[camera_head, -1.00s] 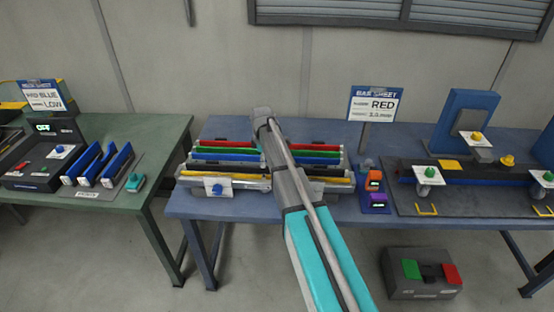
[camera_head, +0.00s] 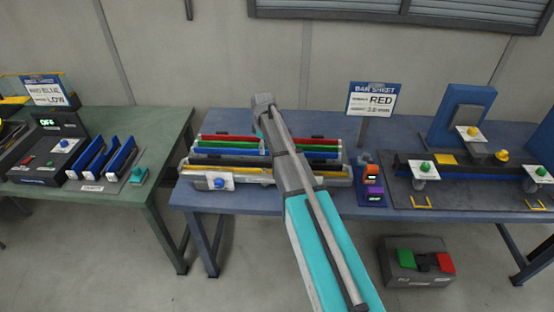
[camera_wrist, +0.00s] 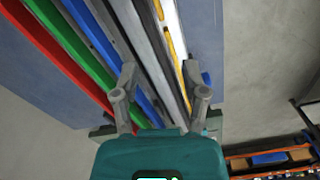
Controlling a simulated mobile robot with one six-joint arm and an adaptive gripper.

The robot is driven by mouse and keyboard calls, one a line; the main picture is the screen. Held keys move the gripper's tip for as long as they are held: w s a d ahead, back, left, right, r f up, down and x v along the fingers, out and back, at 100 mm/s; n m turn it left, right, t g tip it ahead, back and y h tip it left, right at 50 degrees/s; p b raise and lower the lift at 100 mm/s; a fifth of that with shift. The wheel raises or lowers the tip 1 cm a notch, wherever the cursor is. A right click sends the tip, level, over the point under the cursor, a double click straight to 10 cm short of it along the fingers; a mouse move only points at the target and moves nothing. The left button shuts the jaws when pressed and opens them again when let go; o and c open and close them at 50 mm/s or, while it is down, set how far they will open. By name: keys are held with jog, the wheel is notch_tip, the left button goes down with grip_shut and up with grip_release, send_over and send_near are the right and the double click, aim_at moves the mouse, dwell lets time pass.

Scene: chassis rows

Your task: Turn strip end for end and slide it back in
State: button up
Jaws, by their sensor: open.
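Several long coloured strips lie side by side in a rack on the blue table. The red strip (camera_head: 228,138), green strip (camera_head: 224,145), blue strip (camera_head: 226,152) and yellow strip (camera_head: 246,174) show either side of my arm, which hides their middles. In the wrist view the red strip (camera_wrist: 50,50), green strip (camera_wrist: 72,50) and blue strip (camera_wrist: 97,42) run past the left finger. My gripper (camera_wrist: 158,78) is open, its fingers spread above dark and silver bars. No strip is visibly gripped. In the head view the fingers are hidden behind my arm.
A sign reading RED (camera_head: 374,100) stands behind the rack. A small device with an orange and a purple display (camera_head: 373,186) stands right of it. A fixture with a dark bar (camera_head: 470,172) fills the right side. A control box (camera_head: 418,262) lies on the floor.

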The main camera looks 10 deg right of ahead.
jog(key=s+d+r+m+p, duration=0.1)
jog(key=s+m, duration=0.5)
jog(key=m, duration=1)
jog(key=s+r+m+p, duration=0.2)
jog(key=s+m, duration=0.4)
jog(key=m, duration=0.9)
jog(key=shift+d+r+m, duration=0.15)
jog(key=shift+d+m, duration=0.2)
jog(key=shift+m, duration=0.05)
dwell(0.9)
dwell(0.7)
